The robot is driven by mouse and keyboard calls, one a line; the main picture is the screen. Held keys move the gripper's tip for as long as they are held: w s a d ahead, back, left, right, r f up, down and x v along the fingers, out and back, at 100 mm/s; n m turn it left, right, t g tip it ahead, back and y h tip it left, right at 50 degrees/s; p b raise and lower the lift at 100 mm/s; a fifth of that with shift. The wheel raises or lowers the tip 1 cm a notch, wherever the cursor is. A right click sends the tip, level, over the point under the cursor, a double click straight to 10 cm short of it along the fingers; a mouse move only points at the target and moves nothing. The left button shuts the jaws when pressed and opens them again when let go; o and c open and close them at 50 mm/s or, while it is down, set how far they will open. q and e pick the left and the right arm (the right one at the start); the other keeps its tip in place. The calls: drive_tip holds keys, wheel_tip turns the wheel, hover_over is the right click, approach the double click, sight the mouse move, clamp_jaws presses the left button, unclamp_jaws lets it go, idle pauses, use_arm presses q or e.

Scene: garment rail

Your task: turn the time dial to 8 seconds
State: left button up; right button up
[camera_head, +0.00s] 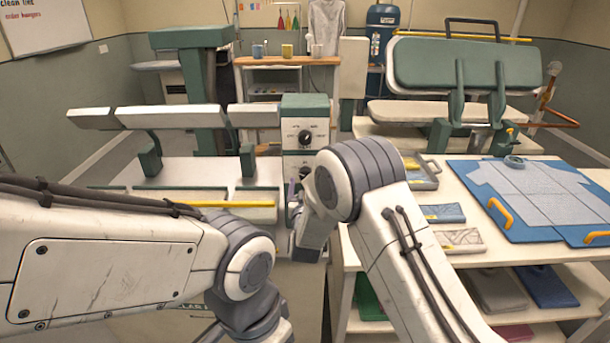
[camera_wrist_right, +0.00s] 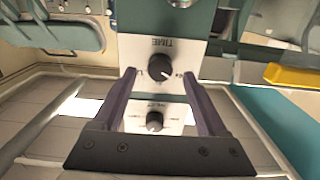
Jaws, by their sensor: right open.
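The TIME dial (camera_wrist_right: 160,68) is a black round knob on a white plate in the right wrist view. Its lettering appears upside down there, and a pale mark on the knob points toward the lower right. The end labels are too small to read surely. My right gripper (camera_wrist_right: 159,73) is open, with one purple finger on each side of the TIME dial and gaps to it. In the head view, the green control box (camera_head: 304,103) stands at centre; my right arm partly hides its lower dials. My left arm's wrist shows at the bottom, but its fingertips are not visible.
Another black knob (camera_wrist_right: 155,121) shows between the fingers on its own white plate. The box's upper dial (camera_head: 305,138) is clear in the head view. A yellow bar (camera_head: 235,204) lies left of the box. A white table with a blue board (camera_head: 482,218) stands right.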

sight(305, 174)
drive_tip(key=shift+w, duration=1.35)
clamp_jaws()
drive_tip(key=shift+f+m+b, duration=0.2)
drive_tip(key=shift+m+b, duration=0.2)
drive_tip(key=shift+b, duration=0.15)
drive_tip(key=m+b, duration=0.9)
drive_tip(key=b, duration=0.6)
drive_tip(key=shift+b, duration=0.4)
drive_tip(key=shift+a+r+m+b, duration=0.1)
drive_tip(key=shift+r+m+b, duration=0.05)
drive_tip(key=shift+m+b, duration=0.95)
